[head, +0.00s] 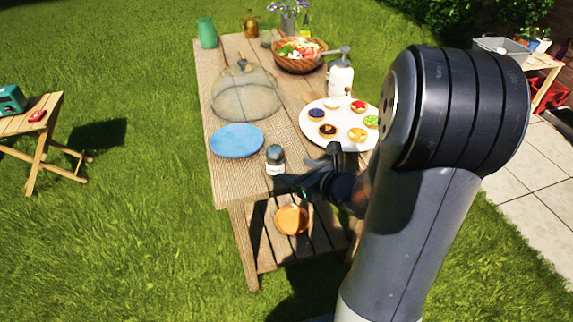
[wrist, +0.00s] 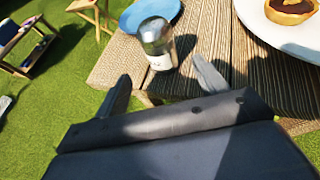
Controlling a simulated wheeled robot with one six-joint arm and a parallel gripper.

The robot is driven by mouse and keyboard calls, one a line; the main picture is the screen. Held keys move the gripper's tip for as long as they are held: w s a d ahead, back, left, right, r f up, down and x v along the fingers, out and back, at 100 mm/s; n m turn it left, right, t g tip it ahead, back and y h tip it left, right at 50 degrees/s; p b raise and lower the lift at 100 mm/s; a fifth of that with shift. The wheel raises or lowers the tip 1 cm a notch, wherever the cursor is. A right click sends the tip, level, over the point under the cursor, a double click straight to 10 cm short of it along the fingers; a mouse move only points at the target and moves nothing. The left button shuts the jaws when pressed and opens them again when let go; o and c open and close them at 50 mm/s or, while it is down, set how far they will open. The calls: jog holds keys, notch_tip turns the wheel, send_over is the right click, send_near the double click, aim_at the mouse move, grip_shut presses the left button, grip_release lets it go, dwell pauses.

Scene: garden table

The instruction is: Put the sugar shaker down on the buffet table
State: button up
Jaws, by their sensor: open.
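The sugar shaker (head: 275,160), a small jar with a dark metallic top and a pale label, stands upright on the near end of the wooden buffet table (head: 238,183). It also shows in the wrist view (wrist: 157,44), just beyond my fingertips. My gripper (head: 296,180) is at the table's near edge, next to the shaker. In the wrist view my gripper (wrist: 160,88) has its two fingers spread wide and nothing between them. The shaker looks apart from both fingers.
A blue plate (head: 237,140) lies just behind the shaker. A white platter of tarts (head: 340,138) is to the right. A mesh dome (head: 245,93), a pump bottle (head: 340,77) and a salad bowl (head: 299,62) stand farther back. An orange round item (head: 292,220) is on the lower shelf.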

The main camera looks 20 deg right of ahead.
jog(key=shift+v, duration=1.05)
